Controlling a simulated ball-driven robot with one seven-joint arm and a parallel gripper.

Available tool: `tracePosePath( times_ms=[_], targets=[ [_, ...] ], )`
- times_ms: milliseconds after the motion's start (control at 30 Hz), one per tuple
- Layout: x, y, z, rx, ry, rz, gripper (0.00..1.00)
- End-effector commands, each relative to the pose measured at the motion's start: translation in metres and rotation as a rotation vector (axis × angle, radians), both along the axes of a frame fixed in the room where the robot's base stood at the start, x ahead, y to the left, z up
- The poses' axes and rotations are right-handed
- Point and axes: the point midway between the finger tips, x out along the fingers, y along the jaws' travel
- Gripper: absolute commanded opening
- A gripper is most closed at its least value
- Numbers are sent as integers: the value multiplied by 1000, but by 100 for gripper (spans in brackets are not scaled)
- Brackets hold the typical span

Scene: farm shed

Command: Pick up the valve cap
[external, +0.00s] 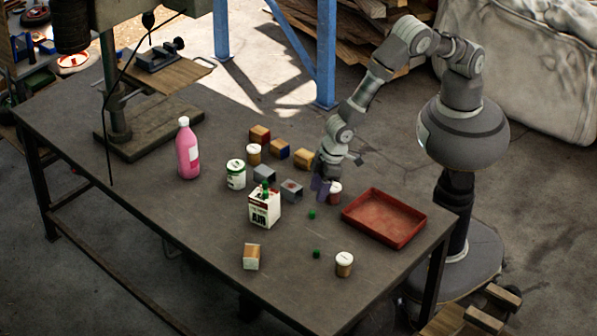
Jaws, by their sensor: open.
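Two small green pieces lie on the dark table, one near my gripper (312,214) and one closer to the front edge (316,253). They look like valve caps, but they are too small to be sure. My gripper (320,190) is open and points down, low over the table, behind the nearer green piece and apart from it in the picture. It is close beside a red jar with a white lid (335,194) and partly covers it. The gap between my fingers is hard to see.
A red tray (346,215) lies to the right. A white AIR carton with a green top (264,210), grey blocks (291,190), a green-and-white can (236,175) and a pink bottle (188,150) stand left. A white-lidded jar (344,265) is in front. The table's left front is clear.

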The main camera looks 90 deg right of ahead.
Motion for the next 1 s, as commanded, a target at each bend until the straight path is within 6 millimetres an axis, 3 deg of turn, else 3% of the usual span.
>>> tracePosePath(
  times_ms=[500, 767, 1000],
  targets=[
    [11, 3, -74, -4, 2, 1, 48],
    [14, 4, -77, -3, 1, 0, 48],
    [13, 4, -76, -3, 1, 0, 0]
  ],
)
